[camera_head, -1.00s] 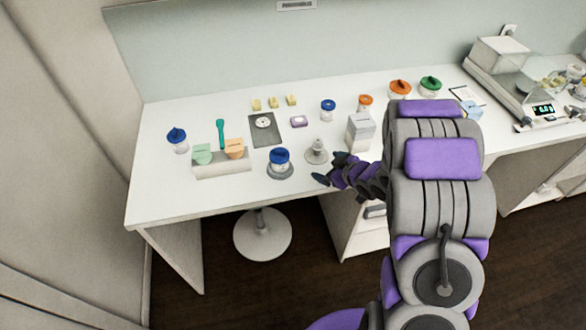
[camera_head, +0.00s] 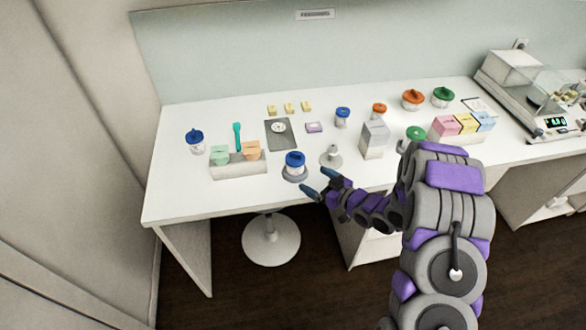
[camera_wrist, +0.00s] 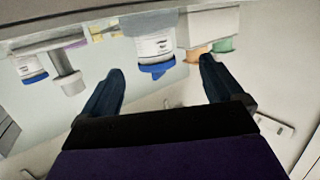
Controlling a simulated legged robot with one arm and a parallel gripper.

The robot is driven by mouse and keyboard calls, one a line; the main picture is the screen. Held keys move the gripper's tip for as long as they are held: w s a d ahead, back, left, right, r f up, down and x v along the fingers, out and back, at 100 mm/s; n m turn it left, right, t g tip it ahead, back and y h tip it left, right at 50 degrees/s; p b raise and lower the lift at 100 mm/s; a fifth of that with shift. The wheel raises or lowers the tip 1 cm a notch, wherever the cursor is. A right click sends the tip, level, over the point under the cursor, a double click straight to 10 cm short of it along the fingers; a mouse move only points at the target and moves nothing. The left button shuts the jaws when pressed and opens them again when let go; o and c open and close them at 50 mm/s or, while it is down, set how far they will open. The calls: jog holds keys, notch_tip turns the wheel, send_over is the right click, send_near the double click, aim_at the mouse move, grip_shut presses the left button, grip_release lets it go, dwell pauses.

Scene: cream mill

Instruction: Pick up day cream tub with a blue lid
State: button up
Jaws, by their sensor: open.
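A clear tub with a blue lid (camera_head: 294,160) stands upright on a round grey base near the table's front edge. In the wrist view, which looks upside down, this tub (camera_wrist: 155,44) shows a white label, too small to read, between my two fingers and beyond them. My gripper (camera_head: 319,181) is open and empty, just right and in front of the tub, apart from it. Its dark blue fingers (camera_wrist: 163,66) are spread wide. Two more blue-lidded tubs stand at the left (camera_head: 195,142) and at the back middle (camera_head: 342,117). I cannot tell their labels apart.
A grey post on a disc (camera_head: 331,156) stands right of the near tub, a holder with green and orange pieces (camera_head: 238,170) left. A pale box (camera_head: 375,139) stands behind my arm. A round stool (camera_head: 271,240) is below the table. Open tabletop lies at left.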

aim_at(302, 168)
jog(key=shift+w+a+f, duration=0.15)
jog(key=shift+w+a, duration=0.2)
jog(key=shift+w, duration=0.25)
jog(key=shift+w+a+f, duration=0.15)
jog(key=shift+w+a, duration=0.2)
jog(key=shift+w, duration=0.25)
jog(key=shift+b+x, duration=0.8)
jog(key=shift+x, duration=2.3)
jog(key=shift+w+d+r, duration=0.1)
jog(key=shift+d, duration=0.05)
jog(key=shift+d, duration=0.1)
jog(key=shift+c, duration=0.4)
jog(key=shift+a, duration=0.25)
jog(key=c, duration=0.8)
jog(key=shift+d, duration=0.1)
jog(key=c, duration=0.5)
